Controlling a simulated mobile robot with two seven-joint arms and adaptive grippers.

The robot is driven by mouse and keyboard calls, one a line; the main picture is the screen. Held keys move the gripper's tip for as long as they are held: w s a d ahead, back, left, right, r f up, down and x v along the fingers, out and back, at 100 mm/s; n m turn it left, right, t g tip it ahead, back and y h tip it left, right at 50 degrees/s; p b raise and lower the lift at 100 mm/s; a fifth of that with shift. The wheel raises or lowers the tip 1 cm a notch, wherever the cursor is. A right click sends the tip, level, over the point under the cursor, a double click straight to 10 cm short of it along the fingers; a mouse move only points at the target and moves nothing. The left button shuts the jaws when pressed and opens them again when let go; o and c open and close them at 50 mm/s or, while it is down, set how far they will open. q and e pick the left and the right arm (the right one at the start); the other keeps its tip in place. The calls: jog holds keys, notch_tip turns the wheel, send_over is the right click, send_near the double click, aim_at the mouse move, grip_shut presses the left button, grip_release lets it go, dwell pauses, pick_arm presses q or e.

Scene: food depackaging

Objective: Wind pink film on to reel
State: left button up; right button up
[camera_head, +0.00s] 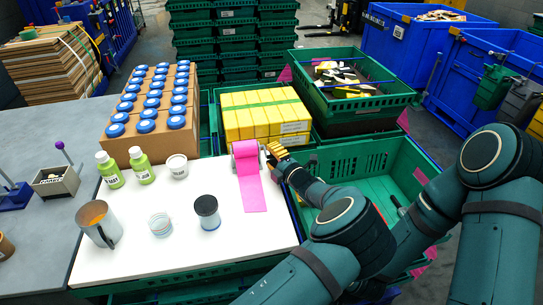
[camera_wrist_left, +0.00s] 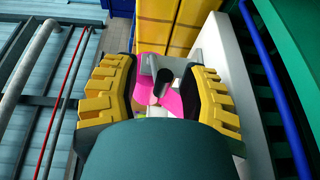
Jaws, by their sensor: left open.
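The pink film (camera_head: 252,180) hangs from a small grey reel holder (camera_head: 234,158) at the back right of the white worktop. Its loose strip lies flat on the worktop toward the front. My left gripper (camera_head: 274,154), with yellow-padded fingers, is at the right side of the reel holder. In the left wrist view the gripper (camera_wrist_left: 160,88) is open, with the grey holder (camera_wrist_left: 148,66) and pink film (camera_wrist_left: 174,101) showing between its fingers. I cannot tell whether the fingers touch the holder. My right gripper is not in view.
Yellow boxes (camera_head: 262,121) stand behind the reel. A green crate (camera_head: 375,157) lies right of the worktop.

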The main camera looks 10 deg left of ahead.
pick_arm(q)
jog(key=shift+c, duration=0.3)
grip_shut()
jog(key=shift+w+f+t+y+b, duration=0.1)
jog(key=shift+f+t+y+b, duration=0.35)
jog(key=shift+b, duration=0.2)
jog(key=shift+r, duration=0.2)
jog(key=shift+o, duration=0.3)
grip_release()
jog(key=shift+n, duration=0.3)
jog(key=v, duration=0.7)
jog(key=shift+s, duration=0.3)
